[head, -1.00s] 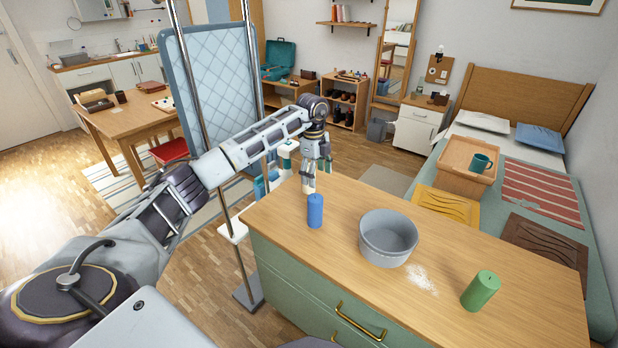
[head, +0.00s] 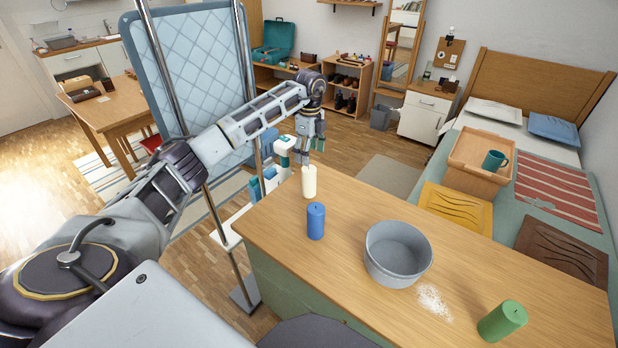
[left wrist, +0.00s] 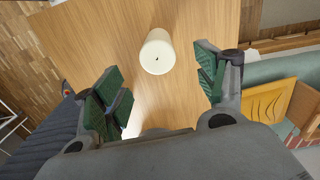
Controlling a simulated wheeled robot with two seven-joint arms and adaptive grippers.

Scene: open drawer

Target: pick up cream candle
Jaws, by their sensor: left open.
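The cream candle (head: 309,182) stands upright near the far left end of the wooden top, behind the blue candle (head: 316,221). My left gripper (head: 309,152) is open and empty, just beyond the cream candle in the head view, with its fingers pointing down. My right gripper is not in view.
A grey bowl (head: 397,253) stands mid-top, with white powder (head: 433,302) beside it. A quilted blue screen (head: 190,75) with metal poles stands close to my left arm. The top around the cream candle is mostly clear.

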